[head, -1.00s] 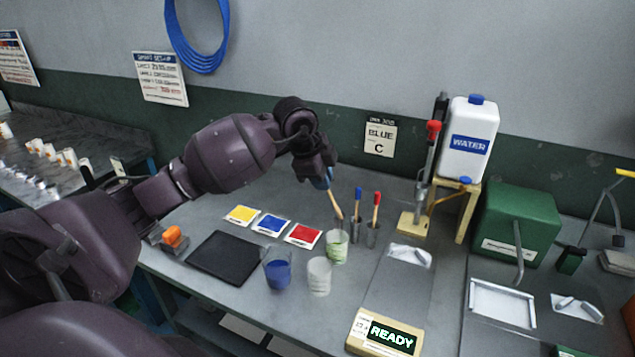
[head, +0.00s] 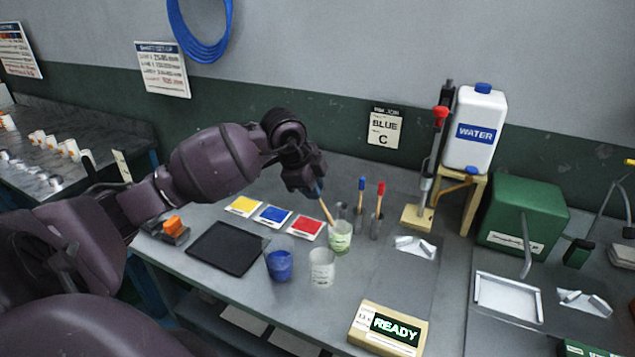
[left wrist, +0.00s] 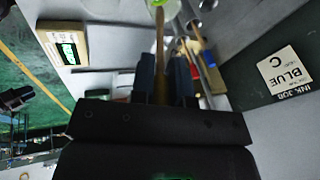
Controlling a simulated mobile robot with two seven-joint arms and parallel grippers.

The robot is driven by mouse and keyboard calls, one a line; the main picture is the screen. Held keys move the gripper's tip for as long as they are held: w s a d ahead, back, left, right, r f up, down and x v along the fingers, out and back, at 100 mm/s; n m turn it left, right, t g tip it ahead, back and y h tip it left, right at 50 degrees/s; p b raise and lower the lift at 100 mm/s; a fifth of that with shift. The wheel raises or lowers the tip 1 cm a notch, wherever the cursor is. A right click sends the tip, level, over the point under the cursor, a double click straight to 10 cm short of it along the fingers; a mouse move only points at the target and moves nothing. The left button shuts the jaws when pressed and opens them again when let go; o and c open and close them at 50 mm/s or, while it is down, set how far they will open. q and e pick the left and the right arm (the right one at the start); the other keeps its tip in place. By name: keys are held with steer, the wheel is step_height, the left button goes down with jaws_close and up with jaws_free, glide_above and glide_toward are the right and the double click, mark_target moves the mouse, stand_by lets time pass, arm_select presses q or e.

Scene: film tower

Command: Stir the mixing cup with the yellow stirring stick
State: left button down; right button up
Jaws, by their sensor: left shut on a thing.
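My left gripper (head: 318,190) is shut on a wooden stick (head: 328,212) that slants down to the clear cup with green contents (head: 341,240). The stick's lower end is at or inside that cup's mouth; its depth is hard to tell. The stick's coloured end is hidden by the gripper. In the left wrist view the stick (left wrist: 160,45) runs from between the fingers (left wrist: 163,75) to the green cup (left wrist: 164,8). A cup with blue contents (head: 279,265) and a whitish cup (head: 322,269) stand in front. My right gripper is out of view.
Close behind the green cup, a blue-topped stick (head: 361,192) and a red-topped stick (head: 379,195) stand in metal holders. A scale reading READY (head: 390,328) is at the front. A black mat (head: 228,248) and colour cards (head: 273,216) lie left. A water jug (head: 474,130) stands behind right.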

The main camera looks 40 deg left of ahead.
mark_target(325, 213)
arm_select(q)
steer(key=shift+s+f, duration=0.2)
steer(key=shift+f, duration=0.2)
steer(key=shift+b+x, duration=1.05)
steer(key=shift+x, duration=0.55)
steer(key=shift+b+x, duration=0.45)
steer(key=shift+x, duration=0.35)
steer(key=shift+b+x, duration=0.65)
steer(key=shift+x, duration=0.7)
steer(key=shift+w+f, duration=0.25)
steer(key=shift+f, duration=0.15)
steer(key=shift+w+d+f+b, duration=0.1)
steer(key=shift+f+b, duration=0.1)
steer(key=shift+b, duration=0.1)
